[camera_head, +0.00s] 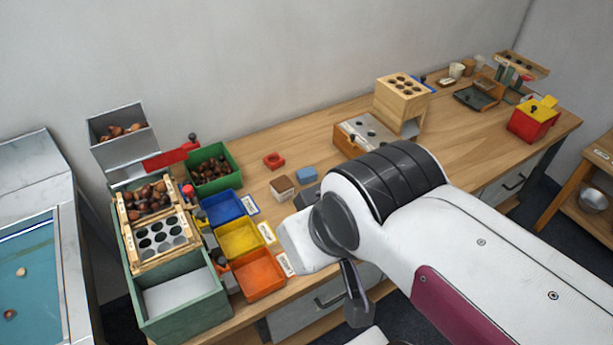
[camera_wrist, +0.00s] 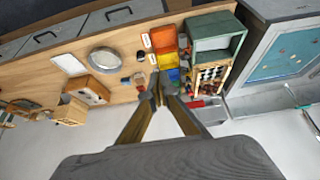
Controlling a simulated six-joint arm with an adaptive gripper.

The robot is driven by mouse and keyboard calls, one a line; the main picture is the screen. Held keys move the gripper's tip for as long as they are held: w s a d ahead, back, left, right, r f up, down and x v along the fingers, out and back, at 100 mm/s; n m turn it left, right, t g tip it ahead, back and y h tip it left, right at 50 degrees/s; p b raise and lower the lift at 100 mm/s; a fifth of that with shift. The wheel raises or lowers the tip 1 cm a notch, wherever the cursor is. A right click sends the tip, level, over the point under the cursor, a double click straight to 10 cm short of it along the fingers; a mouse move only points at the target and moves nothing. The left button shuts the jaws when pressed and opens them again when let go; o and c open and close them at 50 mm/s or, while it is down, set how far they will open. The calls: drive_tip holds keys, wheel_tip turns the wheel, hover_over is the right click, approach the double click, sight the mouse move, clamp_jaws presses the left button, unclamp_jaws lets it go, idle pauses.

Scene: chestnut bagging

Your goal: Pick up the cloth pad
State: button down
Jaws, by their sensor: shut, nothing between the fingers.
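I cannot identify the cloth pad with certainty. A flat, pale, square piece (camera_wrist: 68,64) lies on the bench near the drawer edge in the wrist view. It does not show in the head view, where my arm covers part of the bench. A small blue block (camera_head: 306,174) lies on the bench beside a brown block with a pale side (camera_head: 282,188). My gripper (camera_wrist: 164,88) is shut and empty, its fingertips together in the wrist view. They appear in front of the bench near the coloured trays, apart from the pale piece.
Blue (camera_head: 224,207), yellow (camera_head: 239,238) and orange (camera_head: 259,275) trays stand beside the green crate (camera_head: 180,322) with its holed rack (camera_head: 162,238). A round grey dish (camera_wrist: 106,60) lies near the pale piece. A wooden holed box (camera_head: 402,98) stands farther back. Bare bench (camera_head: 300,137) shows behind the blocks.

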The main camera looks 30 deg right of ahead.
drive_tip(key=c, duration=1.3)
unclamp_jaws()
drive_tip(key=t, duration=0.7)
hover_over(318, 178)
drive_tip(key=s+a, duration=0.3)
drive_tip(key=s, duration=0.1)
wheel_tip(318, 178, down, 31)
drive_tip(key=shift+d+f, duration=0.15)
drive_tip(key=shift+s+f, duration=0.15)
drive_tip(key=shift+f, duration=0.5)
